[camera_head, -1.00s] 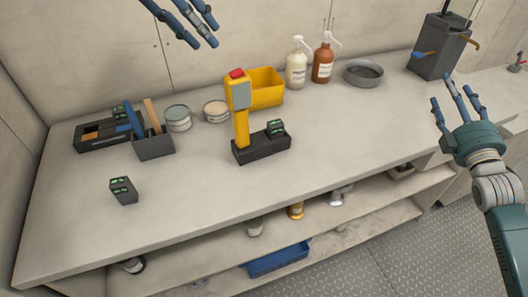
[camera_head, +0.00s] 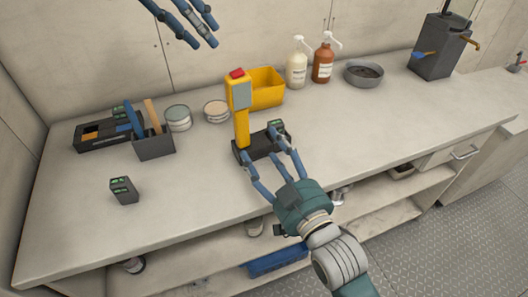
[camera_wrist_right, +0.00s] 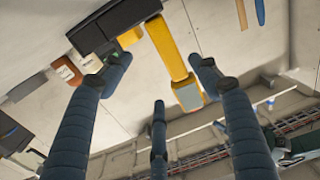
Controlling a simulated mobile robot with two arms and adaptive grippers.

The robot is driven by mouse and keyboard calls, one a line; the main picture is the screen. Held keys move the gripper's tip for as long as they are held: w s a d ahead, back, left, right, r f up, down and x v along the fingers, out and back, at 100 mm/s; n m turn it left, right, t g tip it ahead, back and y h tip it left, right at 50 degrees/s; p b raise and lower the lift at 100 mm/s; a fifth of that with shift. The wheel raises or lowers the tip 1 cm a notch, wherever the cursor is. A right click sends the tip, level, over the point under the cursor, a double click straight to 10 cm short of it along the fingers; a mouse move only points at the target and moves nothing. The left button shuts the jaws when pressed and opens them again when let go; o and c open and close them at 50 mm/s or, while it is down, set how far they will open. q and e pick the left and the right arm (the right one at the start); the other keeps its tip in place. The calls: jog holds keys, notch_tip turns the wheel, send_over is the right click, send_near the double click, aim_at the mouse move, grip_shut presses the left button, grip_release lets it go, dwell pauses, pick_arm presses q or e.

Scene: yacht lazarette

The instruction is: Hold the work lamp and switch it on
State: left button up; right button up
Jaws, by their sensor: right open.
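The work lamp (camera_head: 242,126) is yellow, with a grey panel on its head and a red button (camera_head: 237,73) on top. It stands upright in a black base (camera_head: 262,150) on the bench. My right gripper (camera_head: 272,160) is open and empty just in front of the base, its fingers spread. In the right wrist view the lamp's yellow stem (camera_wrist_right: 168,45) and head (camera_wrist_right: 188,94) show between the spread fingers. I cannot tell whether any finger touches the lamp or base. My left gripper (camera_head: 190,22) is at the top edge, away from the lamp, fingers apart and empty.
A yellow bin (camera_head: 266,88) stands close behind the lamp. A dark battery block with green marks (camera_head: 123,190) is at front left, near a grey tool cup (camera_head: 154,146) and tins (camera_head: 178,118). Pump bottles (camera_head: 297,70) stand at the back. The bench front left is mostly clear.

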aim_at(247, 128)
jog(key=x, duration=1)
jog(key=shift+w+a+r, duration=0.15)
jog(key=shift+a+r, duration=0.15)
jog(key=shift+a, duration=0.25)
grip_shut()
